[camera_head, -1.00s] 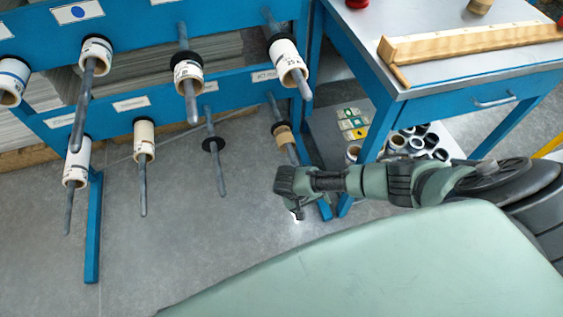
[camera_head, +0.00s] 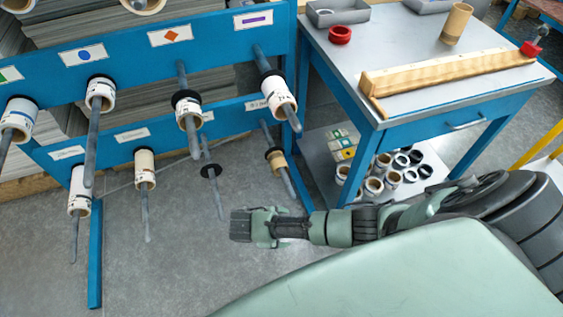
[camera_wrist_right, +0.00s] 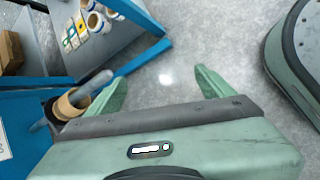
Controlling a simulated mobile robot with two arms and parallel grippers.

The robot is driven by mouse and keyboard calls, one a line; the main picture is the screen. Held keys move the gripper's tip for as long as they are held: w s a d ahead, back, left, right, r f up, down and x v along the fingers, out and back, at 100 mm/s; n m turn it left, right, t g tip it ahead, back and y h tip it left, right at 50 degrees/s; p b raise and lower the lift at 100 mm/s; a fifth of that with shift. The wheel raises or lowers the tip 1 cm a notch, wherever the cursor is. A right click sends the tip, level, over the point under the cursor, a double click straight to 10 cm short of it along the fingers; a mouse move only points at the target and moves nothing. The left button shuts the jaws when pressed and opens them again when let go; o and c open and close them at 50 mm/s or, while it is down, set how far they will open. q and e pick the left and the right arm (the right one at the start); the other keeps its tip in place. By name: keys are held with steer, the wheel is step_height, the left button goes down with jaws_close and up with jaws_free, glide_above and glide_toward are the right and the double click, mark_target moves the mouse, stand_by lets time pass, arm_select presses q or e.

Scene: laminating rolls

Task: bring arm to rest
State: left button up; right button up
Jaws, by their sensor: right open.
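My right arm (camera_head: 340,228) reaches in from the right in the head view, above my green base. My right gripper (camera_head: 240,225) is in front of the blue rack, over the grey floor. In the right wrist view its two green fingers (camera_wrist_right: 160,88) are spread apart with only floor between them. A peg with a tan roll (camera_wrist_right: 70,103) shows beside the left finger there; I cannot tell the exact gap. My left gripper is not in view.
The blue rack (camera_head: 190,40) carries several white rolls on grey pegs that stick out. A blue table (camera_head: 420,85) stands right of it, with a wooden holder (camera_head: 450,70) on top and several rolls on its lower shelf (camera_head: 400,190). Floor (camera_head: 200,265) left of my base is clear.

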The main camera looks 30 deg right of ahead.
steer(key=s+a+f+m+y+p, duration=0.1)
steer(key=s+f+m+y+p, duration=0.35)
steer(key=s+f, duration=0.65)
arm_select(q)
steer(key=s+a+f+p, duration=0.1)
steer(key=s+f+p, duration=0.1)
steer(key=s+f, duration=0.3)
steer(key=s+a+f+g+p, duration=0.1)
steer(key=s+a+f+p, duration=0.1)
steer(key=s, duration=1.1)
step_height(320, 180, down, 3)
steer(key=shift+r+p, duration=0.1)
steer(key=shift+p, duration=0.35)
arm_select(e)
steer(key=s+d+f+m+y, duration=0.2)
steer(key=s+m, duration=0.2)
steer(key=s, duration=1.6)
steer(key=shift+d+f, duration=0.15)
steer(key=shift+d, duration=0.05)
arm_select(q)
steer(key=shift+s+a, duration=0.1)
